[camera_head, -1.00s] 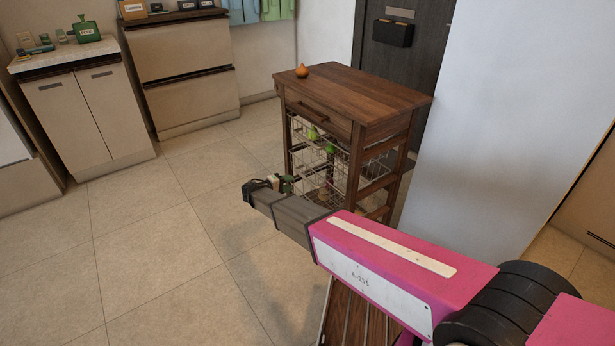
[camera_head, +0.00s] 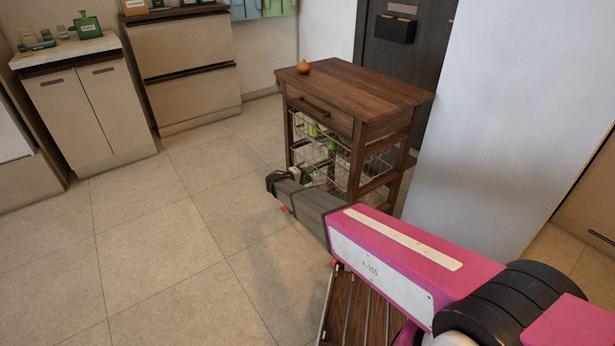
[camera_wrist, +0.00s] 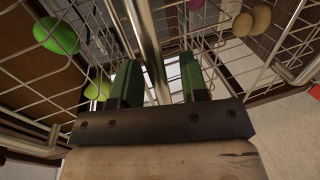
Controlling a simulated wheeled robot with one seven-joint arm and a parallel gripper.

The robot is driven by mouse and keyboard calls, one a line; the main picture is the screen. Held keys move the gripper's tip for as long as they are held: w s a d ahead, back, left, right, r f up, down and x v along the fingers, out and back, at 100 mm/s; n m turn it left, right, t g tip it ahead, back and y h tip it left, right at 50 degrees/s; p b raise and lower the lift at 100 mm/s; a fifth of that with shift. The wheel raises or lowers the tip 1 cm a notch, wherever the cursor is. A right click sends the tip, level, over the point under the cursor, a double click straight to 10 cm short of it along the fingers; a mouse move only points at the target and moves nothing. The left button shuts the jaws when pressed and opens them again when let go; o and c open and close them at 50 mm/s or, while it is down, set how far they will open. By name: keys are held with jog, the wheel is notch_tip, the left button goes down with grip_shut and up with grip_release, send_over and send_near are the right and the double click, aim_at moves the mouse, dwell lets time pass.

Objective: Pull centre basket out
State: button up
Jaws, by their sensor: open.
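The wooden trolley (camera_head: 356,93) holds wire baskets below its drawer. The upper wire basket (camera_head: 372,166) shows green items inside; the baskets lower down are partly hidden by my arm. My gripper (camera_head: 299,181) is at the front of the trolley, low, by the baskets. In the wrist view my gripper (camera_wrist: 160,78) is open, with green fingers apart. A thick metal bar (camera_wrist: 143,40) runs between the fingers, with no clear grip on it. Wire mesh (camera_wrist: 222,50) spreads on both sides. I cannot tell which basket the bar belongs to.
An onion (camera_head: 304,66) sits on the trolley top. A white wall (camera_head: 490,120) stands close right of the trolley. The floor to the left is clear.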

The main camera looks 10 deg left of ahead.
grip_shut()
jog(key=shift+s+a, duration=0.1)
jog(key=f+v, duration=0.2)
jog(key=v, duration=0.8)
jog(key=f+v, duration=0.2)
jog(key=v, duration=0.9)
jog(key=shift+s+a+f, duration=0.2)
jog(key=shift+s+a, duration=0.2)
jog(key=shift+a, duration=0.05)
grip_release()
jog(key=v, duration=1)
jog(key=shift+s+a, duration=0.25)
jog(key=shift+a, duration=0.1)
jog(key=shift+s, duration=0.1)
